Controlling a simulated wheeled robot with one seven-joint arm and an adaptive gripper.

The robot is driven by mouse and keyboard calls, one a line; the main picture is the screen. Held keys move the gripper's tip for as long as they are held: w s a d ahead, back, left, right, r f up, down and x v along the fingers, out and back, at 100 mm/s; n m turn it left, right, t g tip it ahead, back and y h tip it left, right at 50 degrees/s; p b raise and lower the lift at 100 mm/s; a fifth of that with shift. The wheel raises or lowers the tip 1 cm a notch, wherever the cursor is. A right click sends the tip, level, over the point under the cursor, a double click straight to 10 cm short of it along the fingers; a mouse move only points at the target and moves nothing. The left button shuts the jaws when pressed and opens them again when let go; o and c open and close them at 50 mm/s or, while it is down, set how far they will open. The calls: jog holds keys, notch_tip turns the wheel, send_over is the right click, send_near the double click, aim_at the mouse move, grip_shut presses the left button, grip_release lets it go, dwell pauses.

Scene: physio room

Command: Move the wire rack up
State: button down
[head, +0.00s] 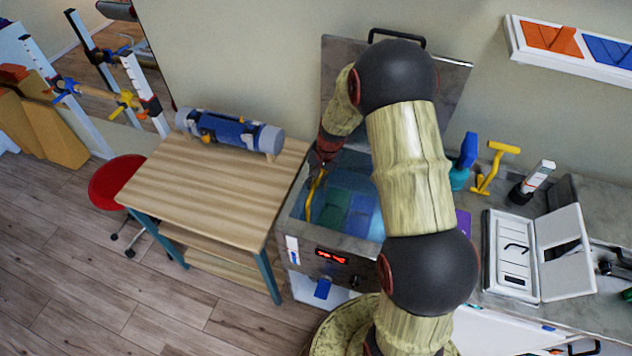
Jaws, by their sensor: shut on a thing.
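A steel water tank (349,242) stands open, its lid (336,62) raised against the wall. A yellow bar at the left inside of the tank looks like the handle of the wire rack (311,203). The rack's wires are too small to make out. A green pack (330,210) and a blue pack (361,214) are in the tank, in bluish water. My gripper (322,168) points down over the tank's back left part and is shut on the top of the yellow bar. My arm hides the tank's right side.
A wooden table (205,190) with a blue and grey roller (230,131) stands left of the tank. A red stool (115,180) is beyond it. Right of my arm, the counter holds a teal bottle (461,165), a yellow T-handled tool (492,167) and a white case (510,258).

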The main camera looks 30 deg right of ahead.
dwell(0.3)
notch_tip(320, 180, up, 16)
jog(key=p, duration=0.8)
jog(key=shift+w+f+p, duration=0.15)
jog(key=shift+f+p, duration=0.05)
jog(key=shift+p, duration=0.2)
jog(key=c, duration=2.3)
grip_release()
jog(key=shift+w+r, duration=0.1)
jog(key=shift+o, duration=0.8)
jog(key=shift+s, duration=0.25)
jog(key=shift+w, duration=0.1)
